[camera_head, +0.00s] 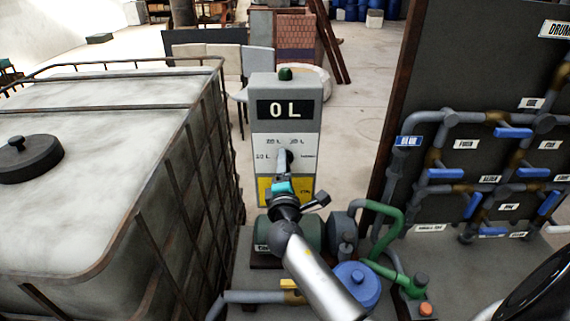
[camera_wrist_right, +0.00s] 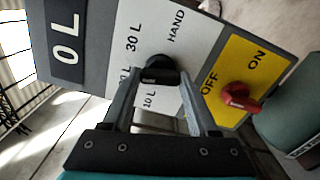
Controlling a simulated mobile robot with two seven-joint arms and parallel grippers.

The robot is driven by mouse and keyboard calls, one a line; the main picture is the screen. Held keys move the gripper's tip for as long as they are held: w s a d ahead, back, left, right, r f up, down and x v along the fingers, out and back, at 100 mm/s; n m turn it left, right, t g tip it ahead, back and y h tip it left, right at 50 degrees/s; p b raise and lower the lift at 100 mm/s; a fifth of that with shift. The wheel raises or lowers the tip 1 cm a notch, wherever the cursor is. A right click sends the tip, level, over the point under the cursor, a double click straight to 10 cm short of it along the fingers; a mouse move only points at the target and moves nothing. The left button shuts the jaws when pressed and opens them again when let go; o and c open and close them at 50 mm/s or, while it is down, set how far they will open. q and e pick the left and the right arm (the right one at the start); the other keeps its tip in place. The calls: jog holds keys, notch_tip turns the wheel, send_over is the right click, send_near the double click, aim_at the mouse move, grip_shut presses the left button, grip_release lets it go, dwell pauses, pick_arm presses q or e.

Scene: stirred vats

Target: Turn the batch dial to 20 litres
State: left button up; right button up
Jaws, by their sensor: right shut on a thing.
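The control box (camera_head: 314,130) stands in the middle of the head view, its display (camera_head: 286,110) reading 0 L. The batch dial is a black knob (camera_wrist_right: 158,68) on the white panel, with labels 30 L, 10 L and HAND around it. Another label at its left is partly covered. My right gripper (camera_wrist_right: 160,80) is shut on the dial, one finger on each side. In the head view the right gripper (camera_head: 285,163) covers most of the dial. Which mark the dial points at cannot be told. My left gripper is out of view.
A red switch (camera_wrist_right: 238,97) sits on the yellow OFF/ON panel (camera_wrist_right: 230,65), close beside the right finger. A caged white tank (camera_head: 100,190) stands at the left. A valve board (camera_head: 480,70) stands at the right.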

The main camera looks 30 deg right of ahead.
jog(key=shift+n+p, duration=0.4)
jog(key=shift+n, duration=1.3)
jog(key=o, duration=1.4)
jog(key=b+v, duration=0.2)
jog(key=v, duration=1.3)
jog(key=shift+a, duration=0.15)
